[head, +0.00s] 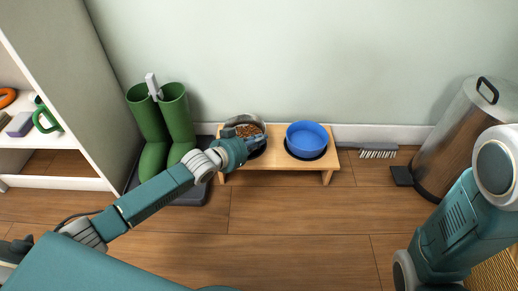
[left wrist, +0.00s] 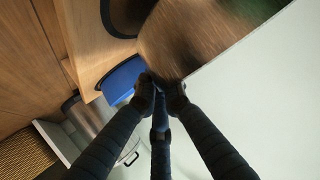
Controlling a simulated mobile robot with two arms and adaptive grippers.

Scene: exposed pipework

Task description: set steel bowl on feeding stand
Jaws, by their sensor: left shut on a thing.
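The steel bowl (head: 243,120), holding brown kibble, is over the back left part of the wooden feeding stand (head: 233,178). My left gripper (head: 257,141) is shut on its rim. In the left wrist view the fingers (left wrist: 160,88) pinch the edge of the shiny bowl (left wrist: 185,40). Part of the stand's dark left opening (left wrist: 118,15) shows beside the bowl there, so the bowl is offset from it. The arm hides part of this opening in the head view. A blue bowl (head: 307,138) sits in the right opening. My right gripper is out of view.
Green boots (head: 165,120) stand on a dark tray left of the stand. A grey brush (head: 378,151) lies right of it along the wall. A pedal bin (head: 460,130) stands further right. A white shelf (head: 60,150) is at left. The floor in front is clear.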

